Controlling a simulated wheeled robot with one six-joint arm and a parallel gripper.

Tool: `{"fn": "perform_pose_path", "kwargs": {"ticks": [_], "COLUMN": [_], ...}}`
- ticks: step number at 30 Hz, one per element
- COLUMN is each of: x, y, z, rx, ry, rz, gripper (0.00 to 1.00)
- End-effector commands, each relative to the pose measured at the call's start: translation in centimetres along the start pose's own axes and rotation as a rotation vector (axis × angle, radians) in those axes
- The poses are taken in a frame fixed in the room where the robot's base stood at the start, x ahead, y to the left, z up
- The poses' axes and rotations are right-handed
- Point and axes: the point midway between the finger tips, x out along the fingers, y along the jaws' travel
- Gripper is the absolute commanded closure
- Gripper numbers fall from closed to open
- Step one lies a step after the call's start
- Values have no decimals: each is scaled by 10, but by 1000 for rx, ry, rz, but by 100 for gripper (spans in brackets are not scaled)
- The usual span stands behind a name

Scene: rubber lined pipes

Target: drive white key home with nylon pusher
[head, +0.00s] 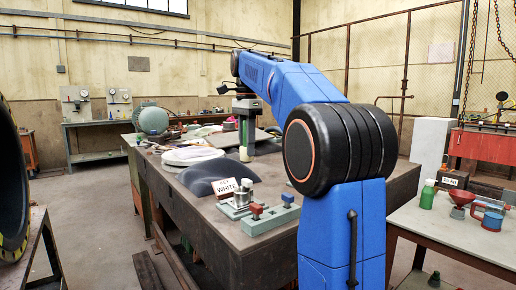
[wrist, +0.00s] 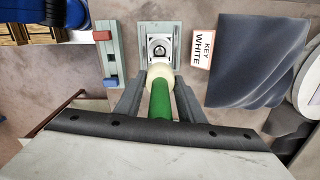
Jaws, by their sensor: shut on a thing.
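The nylon pusher has a green handle (wrist: 160,103) and a cream head (wrist: 160,73); in the head view its cream head (head: 244,154) points down over the bench. My gripper (wrist: 158,98) is shut on the green handle. In the wrist view the cream head overlaps the lower edge of a grey block fixture (wrist: 145,36) with a round metal part (wrist: 159,48) in it; I cannot tell whether they touch. I cannot make out the white key itself.
A grey-green rail (wrist: 107,45) with red and blue blocks lies beside the fixture. A dark curved rubber sheet (wrist: 250,62) lies on its other side. The steel bench (head: 255,165) also bears a pale round disc (head: 192,155) and a green motor (head: 153,120). A side table (head: 440,225) stands right.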

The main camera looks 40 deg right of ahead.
Motion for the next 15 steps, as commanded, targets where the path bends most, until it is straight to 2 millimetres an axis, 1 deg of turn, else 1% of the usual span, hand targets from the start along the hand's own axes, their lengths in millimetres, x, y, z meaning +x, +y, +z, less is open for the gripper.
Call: {"fn": "perform_pose_path", "kwargs": {"ticks": [5, 15], "x": [7, 38], "y": [0, 1], "z": [1, 1], "rx": [-1, -1], "ry": [0, 0], "rz": [0, 0], "gripper": [87, 87]}}
